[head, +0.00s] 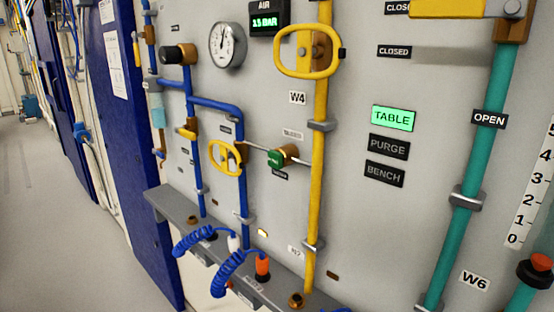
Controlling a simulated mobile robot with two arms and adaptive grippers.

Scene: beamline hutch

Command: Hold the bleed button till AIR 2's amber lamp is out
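A green button (275,158) on a brass fitting sits on a thin pipe between the blue pipe and the yellow pipe; its small label is too small to read. A small amber lamp (262,232) low on the panel glows, just above the ledge and left of the yellow pipe. I cannot read whether it is marked AIR 2. The air display (264,21) reads 15 BAR or similar. Neither of my grippers is in view, and nothing touches the green button.
A yellow oval handle (226,158) is on the blue pipe, and a larger one (308,51) on the yellow pipe. A TABLE sign (393,118) glows green. Floor at left is clear.

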